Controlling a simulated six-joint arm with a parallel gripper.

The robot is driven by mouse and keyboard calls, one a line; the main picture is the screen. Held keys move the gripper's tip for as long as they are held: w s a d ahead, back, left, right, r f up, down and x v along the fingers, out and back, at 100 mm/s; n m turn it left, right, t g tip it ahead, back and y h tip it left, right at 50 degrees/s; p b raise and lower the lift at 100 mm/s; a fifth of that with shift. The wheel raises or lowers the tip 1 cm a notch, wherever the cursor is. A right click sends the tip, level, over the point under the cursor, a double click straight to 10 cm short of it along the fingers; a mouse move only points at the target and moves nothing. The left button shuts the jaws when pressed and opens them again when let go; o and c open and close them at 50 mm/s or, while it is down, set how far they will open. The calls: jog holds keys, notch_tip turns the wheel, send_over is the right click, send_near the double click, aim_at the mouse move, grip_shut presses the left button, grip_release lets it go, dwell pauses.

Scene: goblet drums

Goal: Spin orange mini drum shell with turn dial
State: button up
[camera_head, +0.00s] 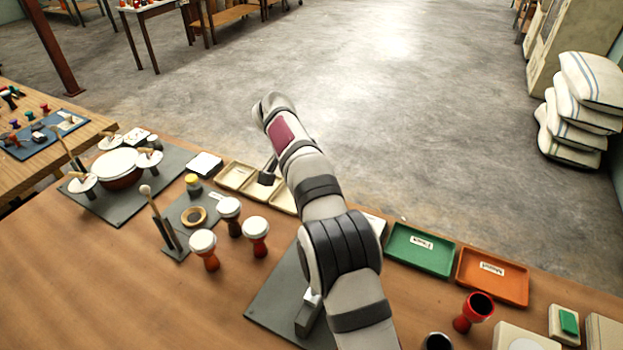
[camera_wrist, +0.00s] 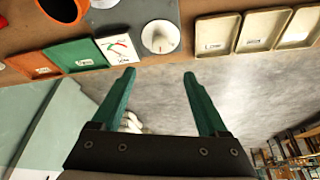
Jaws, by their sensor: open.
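An orange-red goblet drum shell (camera_head: 478,306) stands upright with its dark open mouth up, at the lower right of the head view. A round white piece with a dark mark (camera_wrist: 161,36), which looks like the turn dial, sits on a grey mat (camera_wrist: 135,12). In the head view my arm hides it. My gripper (camera_wrist: 160,72) is open and empty, its green fingers apart, away from the shell. Its fingers are not clear in the head view.
A green tray (camera_head: 420,249) and an orange tray (camera_head: 492,277) line the bench's far edge. Cream trays (camera_head: 235,177) lie left of my arm. White-topped goblet drums (camera_head: 256,236) and a mallet stand (camera_head: 165,232) are further left. A second dark-mouthed cup (camera_head: 438,342) is near the shell.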

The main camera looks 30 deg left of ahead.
jog(key=w+d+n+g+y, duration=0.15)
jog(key=d+n+y, duration=0.45)
jog(key=n, duration=0.8)
jog(key=shift+h, duration=0.6)
jog(key=x, duration=1)
jog(key=w+d+x, duration=0.1)
jog(key=x, duration=0.4)
jog(key=shift+f, duration=0.35)
jog(key=shift+c, duration=0.4)
grip_shut()
